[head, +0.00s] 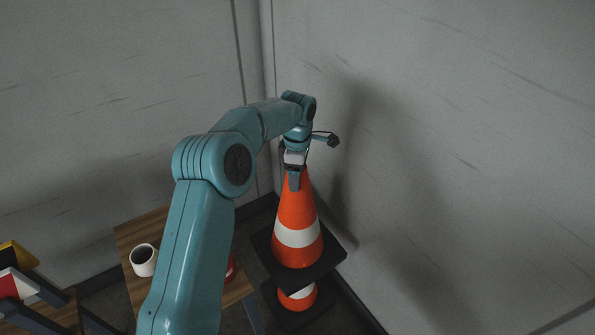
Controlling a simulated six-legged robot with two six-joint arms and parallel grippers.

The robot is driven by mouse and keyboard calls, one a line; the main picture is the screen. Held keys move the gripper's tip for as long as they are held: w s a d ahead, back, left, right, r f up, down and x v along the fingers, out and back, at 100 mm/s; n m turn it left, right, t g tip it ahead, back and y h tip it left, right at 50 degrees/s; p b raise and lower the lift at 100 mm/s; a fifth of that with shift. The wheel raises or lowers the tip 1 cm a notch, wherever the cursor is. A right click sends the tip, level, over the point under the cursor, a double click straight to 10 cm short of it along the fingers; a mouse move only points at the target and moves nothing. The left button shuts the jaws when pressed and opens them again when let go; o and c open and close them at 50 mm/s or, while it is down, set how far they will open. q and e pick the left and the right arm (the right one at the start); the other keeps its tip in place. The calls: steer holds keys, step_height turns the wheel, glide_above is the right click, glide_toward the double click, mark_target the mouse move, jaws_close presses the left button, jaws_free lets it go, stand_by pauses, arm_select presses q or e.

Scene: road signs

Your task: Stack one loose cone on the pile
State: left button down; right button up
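An orange cone (296,214) with a white band and a square black base stands upright near the wall corner. A lower orange and white cone (297,299) shows below its base, with a dark base on the floor. The upper cone is over the lower one; its black base hides the lower cone's top, and I cannot tell whether it rests there. My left gripper (293,177), on the arm coming in from the bottom left, is at the upper cone's tip, with a finger against its front. It appears shut on the tip. My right gripper is not in view.
A wooden table (140,234) stands left of the cones, with a white mug of dark liquid (143,260). A red object (230,268) is partly hidden behind my arm. Yellow and red-white sign pieces (14,282) lie at the far left. Grey walls close in behind and right.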

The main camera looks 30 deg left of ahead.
arm_select(q)
steer(key=shift+f+b, duration=13.2)
steer(key=shift+f, duration=6.25)
jaws_free()
steer(key=shift+f, duration=0.1)
step_height(320, 180, up, 31)
steer(key=p, duration=2)
steer(key=shift+p, duration=0.4)
